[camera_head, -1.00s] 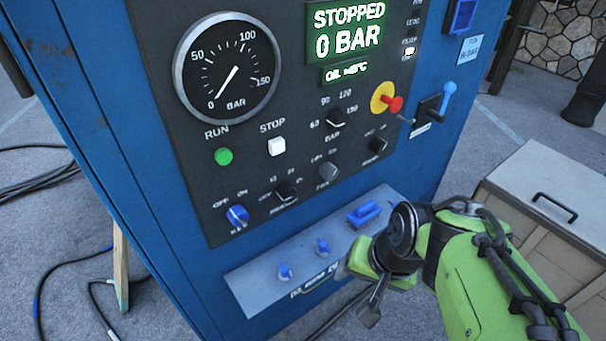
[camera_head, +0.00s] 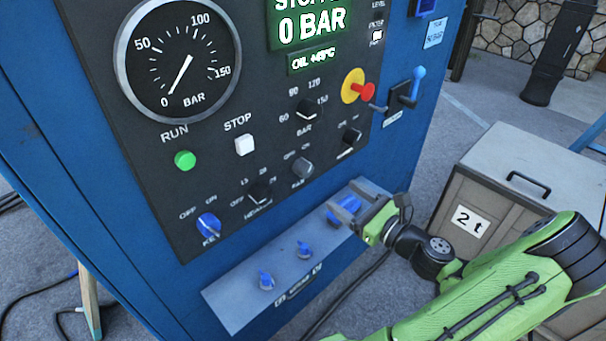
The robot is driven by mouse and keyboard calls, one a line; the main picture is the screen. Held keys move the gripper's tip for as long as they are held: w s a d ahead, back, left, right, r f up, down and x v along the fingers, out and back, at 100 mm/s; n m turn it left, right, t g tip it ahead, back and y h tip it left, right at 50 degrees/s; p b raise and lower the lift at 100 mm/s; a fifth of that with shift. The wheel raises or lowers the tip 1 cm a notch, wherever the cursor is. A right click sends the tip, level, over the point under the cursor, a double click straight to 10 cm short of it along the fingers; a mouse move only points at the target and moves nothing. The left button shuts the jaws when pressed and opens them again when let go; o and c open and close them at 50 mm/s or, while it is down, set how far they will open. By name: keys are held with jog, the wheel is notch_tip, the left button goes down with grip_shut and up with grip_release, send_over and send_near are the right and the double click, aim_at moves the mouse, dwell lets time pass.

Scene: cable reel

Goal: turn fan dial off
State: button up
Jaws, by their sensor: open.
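The fan dial (camera_head: 302,168) is a small dark knob on the black control panel, with a label that looks like "FAN" under it and "OFF" at its upper left. Its pointer is too small to read for certain. My gripper (camera_head: 362,203) is open and empty, below and to the right of the dial. It is clear of the dial, and its grey fingers overlap the right end of the sloping shelf in the picture. I cannot tell whether they touch the blue handle there.
Other dark knobs, a blue key switch (camera_head: 208,225), a green RUN button (camera_head: 185,160) and a white STOP button (camera_head: 244,145) surround the dial. A red knob (camera_head: 368,91) protrudes above. A box (camera_head: 520,165) stands right.

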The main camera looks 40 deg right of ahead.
aim_at(309, 172)
jog(key=w+b, duration=0.1)
jog(key=w, duration=1.1)
jog(key=shift+w+a+b, duration=0.15)
jog(key=shift+a+b, duration=0.05)
jog(key=shift+b, duration=0.1)
jog(key=c, duration=1.1)
jog(key=shift+o, duration=0.2)
jog(key=shift+n, duration=0.4)
jog(key=n, duration=0.5)
jog(key=shift+f+n+b, duration=0.15)
jog(key=shift+n+b, duration=0.15)
jog(key=shift+b, duration=0.05)
jog(key=n+b, duration=0.2)
jog(key=n, duration=0.3)
jog(key=shift+n, duration=0.3)
